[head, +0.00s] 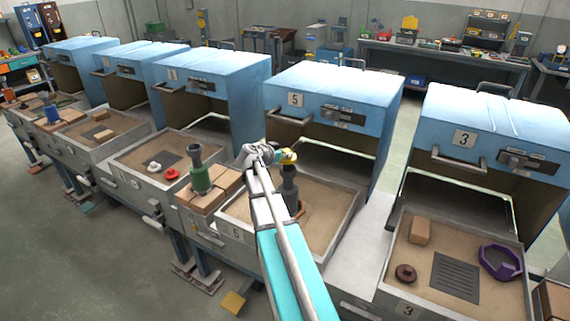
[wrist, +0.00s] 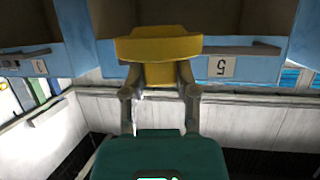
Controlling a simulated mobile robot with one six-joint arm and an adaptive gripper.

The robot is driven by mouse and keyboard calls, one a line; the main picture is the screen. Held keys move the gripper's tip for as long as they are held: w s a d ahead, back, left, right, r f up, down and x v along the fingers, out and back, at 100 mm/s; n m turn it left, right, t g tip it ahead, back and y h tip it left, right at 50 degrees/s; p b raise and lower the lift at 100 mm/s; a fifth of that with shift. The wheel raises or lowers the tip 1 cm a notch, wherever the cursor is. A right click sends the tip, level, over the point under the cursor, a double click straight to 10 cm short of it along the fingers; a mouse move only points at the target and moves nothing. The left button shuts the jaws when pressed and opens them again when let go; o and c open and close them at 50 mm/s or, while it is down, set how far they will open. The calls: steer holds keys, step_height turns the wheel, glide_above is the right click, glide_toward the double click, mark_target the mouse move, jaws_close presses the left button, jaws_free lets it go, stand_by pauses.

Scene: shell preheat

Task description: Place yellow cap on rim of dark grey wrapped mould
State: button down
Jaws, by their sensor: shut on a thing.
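My gripper (head: 279,155) is shut on the yellow cap (head: 289,156), above the tray of the blue furnace marked 5. In the wrist view, the cap (wrist: 158,45) has a wide flange on a narrower stem, and the two fingers of my gripper (wrist: 160,76) clasp the stem. The dark grey mould (head: 290,188) stands upright on the sandy tray, with a reddish-brown part at its base. The cap is just above the mould's top in the head view; I cannot tell whether they touch. My arm hides part of the tray, and the wrist view does not show the mould.
A green mould with a dark grey neck (head: 201,176) stands left, by brown blocks. The furnace marked 5 (head: 330,95) rises behind the gripper. The right tray holds a purple ring (head: 500,262), a brown round piece (head: 405,273) and a tan block (head: 420,231).

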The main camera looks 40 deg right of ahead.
mark_target(286, 161)
steer(key=shift+f, duration=0.1)
steer(key=shift+d+f+b, duration=0.4)
steer(key=shift+f+b, duration=0.1)
steer(key=shift+b, duration=0.15)
steer(key=shift+f+b, duration=1.4)
steer(key=shift+f, duration=0.15)
steer(key=shift+c, duration=1.9)
jaws_free()
